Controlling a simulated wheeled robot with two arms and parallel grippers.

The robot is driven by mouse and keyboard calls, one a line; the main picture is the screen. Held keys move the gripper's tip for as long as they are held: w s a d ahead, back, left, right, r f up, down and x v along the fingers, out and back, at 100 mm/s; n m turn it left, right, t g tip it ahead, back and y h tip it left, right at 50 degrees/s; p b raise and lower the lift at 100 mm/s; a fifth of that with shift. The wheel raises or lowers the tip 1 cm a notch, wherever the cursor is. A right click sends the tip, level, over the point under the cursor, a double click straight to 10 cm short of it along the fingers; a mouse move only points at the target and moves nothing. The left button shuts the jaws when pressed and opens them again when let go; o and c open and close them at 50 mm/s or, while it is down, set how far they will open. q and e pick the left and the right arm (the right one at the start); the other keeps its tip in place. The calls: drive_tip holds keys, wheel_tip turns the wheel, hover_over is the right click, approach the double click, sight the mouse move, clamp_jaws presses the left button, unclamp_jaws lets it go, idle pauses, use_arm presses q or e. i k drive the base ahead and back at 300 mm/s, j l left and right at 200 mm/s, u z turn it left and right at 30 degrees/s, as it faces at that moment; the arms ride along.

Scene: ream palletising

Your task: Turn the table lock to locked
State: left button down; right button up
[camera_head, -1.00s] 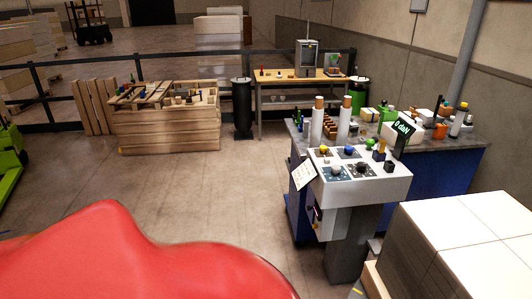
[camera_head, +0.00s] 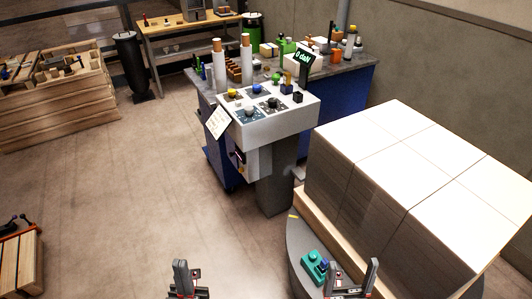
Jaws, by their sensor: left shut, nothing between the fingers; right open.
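My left gripper (camera_head: 187,279) is shut and empty over the floor at the bottom.
White-topped ream stacks (camera_head: 430,165) on a wooden pallet fill the right side, close to my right gripper. A blue-sided bench (camera_head: 335,100) with bottles stands behind the console. Wooden crates (camera_head: 60,105) are at left. The middle floor is clear.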

sight(232, 92)
drive_tip(key=z, duration=0.45)
drive_tip(key=i+j+z, duration=0.15)
drive_tip(key=j+z, duration=0.5)
drive_tip(key=i+j+z, duration=0.1)
drive_tip(key=j+z, duration=0.35)
drive_tip(key=j, duration=0.7)
drive_tip(key=j+z, duration=0.15)
drive_tip(key=j, duration=0.6)
drive_tip(key=j+z, duration=0.1)
drive_tip(key=j, duration=0.7)
drive_tip(key=k+j+z, duration=0.15)
drive_tip(key=j, duration=1.2)
drive_tip(key=k+j, duration=0.1)
drive_tip(key=j, duration=0.45)
drive_tip(key=i, duration=0.5)
